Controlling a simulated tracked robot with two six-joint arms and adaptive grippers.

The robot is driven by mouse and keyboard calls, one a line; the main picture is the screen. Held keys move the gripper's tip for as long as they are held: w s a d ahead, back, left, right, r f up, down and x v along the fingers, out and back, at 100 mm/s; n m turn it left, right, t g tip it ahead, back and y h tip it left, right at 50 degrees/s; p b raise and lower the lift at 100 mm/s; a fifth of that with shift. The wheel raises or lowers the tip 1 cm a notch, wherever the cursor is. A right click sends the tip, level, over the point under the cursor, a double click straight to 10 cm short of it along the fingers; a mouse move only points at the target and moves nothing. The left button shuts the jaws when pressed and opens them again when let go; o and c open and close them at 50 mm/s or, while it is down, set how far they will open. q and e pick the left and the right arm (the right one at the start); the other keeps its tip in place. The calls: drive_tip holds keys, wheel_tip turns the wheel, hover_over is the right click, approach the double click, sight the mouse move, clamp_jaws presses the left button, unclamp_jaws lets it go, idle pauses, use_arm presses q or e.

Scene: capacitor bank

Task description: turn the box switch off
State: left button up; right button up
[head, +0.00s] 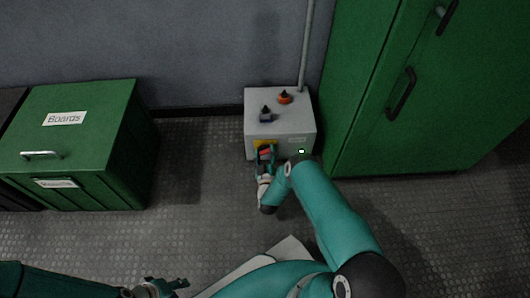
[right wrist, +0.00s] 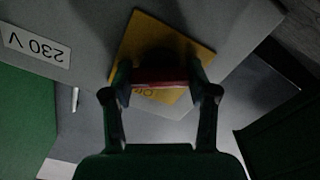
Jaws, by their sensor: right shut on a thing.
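The grey switch box (head: 282,126) stands on the floor against the wall, with a conduit rising from it. On its front is a yellow plate (right wrist: 130,52) with a red switch handle (right wrist: 158,76), which also shows in the head view (head: 266,152). My right gripper (right wrist: 160,92) is shut on the red handle, its fingers on either side of it. In the head view the right gripper (head: 265,158) covers part of the plate. The handle lies level across the plate in the right wrist view. My left gripper (head: 160,287) is low at the bottom edge, away from the box; its finger state is unclear.
Two knobs, one orange (head: 285,97) and one dark blue (head: 266,115), sit on top of the box. A green Boards cabinet (head: 75,130) stands left, and a tall green cabinet (head: 410,90) close on the right. Floor (head: 195,175) between the left cabinet and box is clear.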

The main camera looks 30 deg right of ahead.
drive_tip(key=shift+a, duration=0.1)
drive_tip(key=n, duration=0.6)
drive_tip(key=shift+a+f, duration=0.1)
drive_tip(key=shift+f, duration=0.05)
drive_tip(key=n, duration=0.5)
drive_tip(key=shift+w+a+f+n, duration=0.1)
drive_tip(key=shift+n, duration=0.3)
idle(0.3)
drive_tip(key=o, duration=0.9)
drive_tip(key=shift+c, duration=0.2)
drive_tip(key=o, duration=0.3)
